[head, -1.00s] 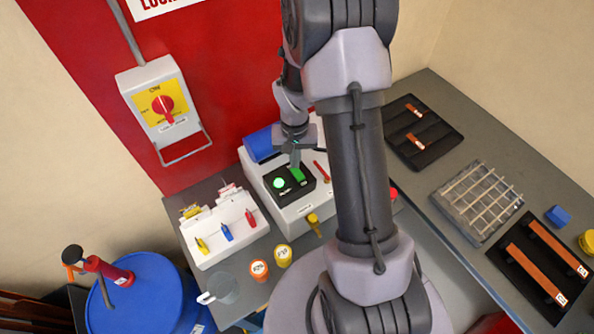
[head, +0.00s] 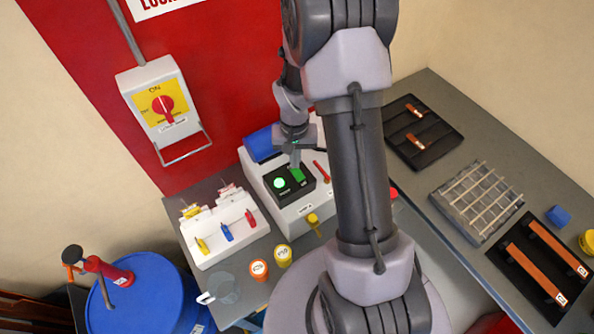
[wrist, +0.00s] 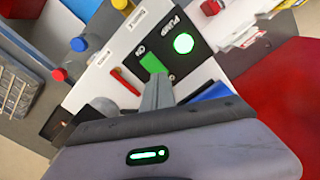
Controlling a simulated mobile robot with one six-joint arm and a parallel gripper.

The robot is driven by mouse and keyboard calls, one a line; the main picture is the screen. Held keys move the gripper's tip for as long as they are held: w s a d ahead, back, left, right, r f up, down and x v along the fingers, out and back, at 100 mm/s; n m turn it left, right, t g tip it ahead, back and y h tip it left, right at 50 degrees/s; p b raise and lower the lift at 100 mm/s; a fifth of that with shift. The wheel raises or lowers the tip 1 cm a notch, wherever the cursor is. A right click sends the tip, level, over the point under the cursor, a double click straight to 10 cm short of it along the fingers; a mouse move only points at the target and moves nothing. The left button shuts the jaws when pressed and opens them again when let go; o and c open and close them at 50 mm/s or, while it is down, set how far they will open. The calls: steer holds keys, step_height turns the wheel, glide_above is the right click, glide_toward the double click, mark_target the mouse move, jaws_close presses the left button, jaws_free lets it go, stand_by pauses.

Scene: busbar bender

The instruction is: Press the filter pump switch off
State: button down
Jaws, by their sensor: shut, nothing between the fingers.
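The filter pump switch is a green rocker (head: 298,175) on a black panel (head: 288,196) of the white control box. It also shows in the wrist view (wrist: 151,63), with an "ON" label beside it and "PUMP" on the panel. A round green lamp (head: 279,183) beside the rocker is lit; it is bright in the wrist view (wrist: 183,43). My gripper (head: 296,163) is shut and empty, fingers pointing down at the rocker. In the wrist view the fingertips (wrist: 157,80) overlap the rocker's near end; I cannot tell whether they touch.
A red handle (wrist: 125,82) lies beside the panel on the box. A white rack (head: 219,232) with coloured handles stands to the left. Yellow (head: 283,255) and orange (head: 259,270) pots stand in front. A red-and-yellow rotary switch (head: 163,106) is on the wall.

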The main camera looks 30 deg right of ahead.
steer(key=shift+f+b, duration=0.85)
steer(key=shift+f, duration=0.1)
stand_by(0.6)
steer(key=shift+r, duration=0.1)
step_height(320, 180, up, 7)
steer(key=p, duration=0.4)
steer(key=shift+p, duration=0.35)
steer(key=s+a+n+t+y+b, duration=0.1)
steer(key=s+a+t+b, duration=0.4)
steer(key=s+a+b, duration=1.1)
steer(key=s+y+b, duration=0.1)
steer(key=b, duration=0.8)
steer(key=shift+r+t, duration=0.4)
